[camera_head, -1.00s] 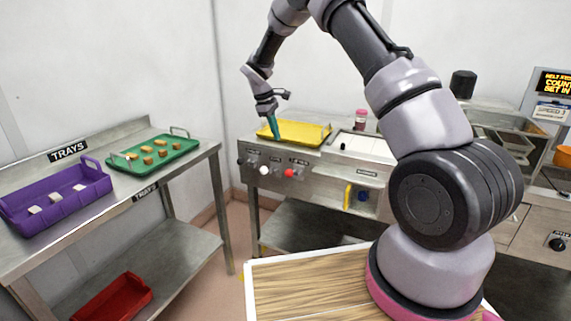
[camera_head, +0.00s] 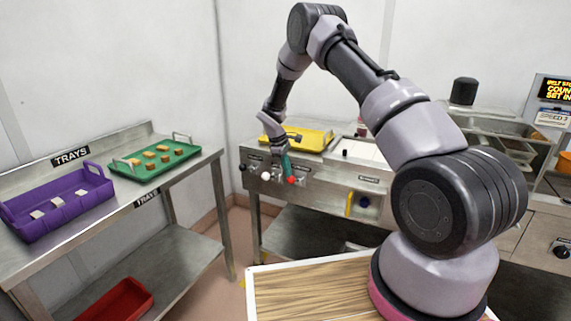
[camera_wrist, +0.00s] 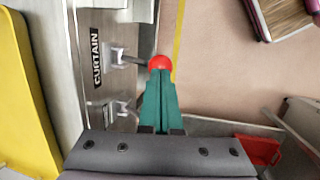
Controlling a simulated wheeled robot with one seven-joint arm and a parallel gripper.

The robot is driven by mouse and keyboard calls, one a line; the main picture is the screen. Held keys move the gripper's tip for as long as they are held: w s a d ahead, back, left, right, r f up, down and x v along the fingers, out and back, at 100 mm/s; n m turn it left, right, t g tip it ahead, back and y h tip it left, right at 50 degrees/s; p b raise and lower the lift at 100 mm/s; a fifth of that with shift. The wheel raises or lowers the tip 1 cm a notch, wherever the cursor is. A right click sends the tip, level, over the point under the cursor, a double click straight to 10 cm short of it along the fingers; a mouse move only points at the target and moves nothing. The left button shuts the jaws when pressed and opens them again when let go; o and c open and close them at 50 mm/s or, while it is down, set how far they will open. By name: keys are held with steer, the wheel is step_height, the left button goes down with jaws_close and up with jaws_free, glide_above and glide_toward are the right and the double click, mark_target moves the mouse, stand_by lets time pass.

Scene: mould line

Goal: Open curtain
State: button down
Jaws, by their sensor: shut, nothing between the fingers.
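The red ball-ended lever (camera_head: 291,180) sticks out from the front panel of the steel machine (camera_head: 330,184). In the wrist view the red ball (camera_wrist: 160,62) sits on a metal stem in line with the black CURTAIN label (camera_wrist: 96,57). My gripper (camera_head: 287,171) is in front of the panel at the red ball, with teal fingers pointing down. In the wrist view its fingers (camera_wrist: 160,78) are together and empty, their tips at the ball's edge. I cannot tell whether they touch it. I see no curtain.
A white knob (camera_head: 266,176) and a black knob (camera_head: 243,167) are left of the red one. A yellow tray (camera_head: 325,135) lies on top of the machine. A table at left holds a purple tray (camera_head: 62,222) and a green tray (camera_head: 190,147). A red bin (camera_head: 120,300) sits low at left.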

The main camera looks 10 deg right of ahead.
steer(key=shift+s+f, duration=0.1)
stand_by(0.4)
steer(key=shift+s+a+f+t+h, duration=0.5)
steer(key=shift+s+a+f+t, duration=0.1)
steer(key=shift+f+t, duration=0.15)
step_height(320, 180, down, 7)
steer(key=s+a+m+t+h, duration=0.1)
steer(key=s+t+h, duration=0.1)
steer(key=t+h, duration=0.2)
steer(key=shift+f+t, duration=0.15)
steer(key=shift+t, duration=0.3)
steer(key=shift+a+r, duration=0.1)
steer(key=shift+r, duration=0.1)
steer(key=shift+r, duration=0.6)
steer(key=shift+a, duration=0.1)
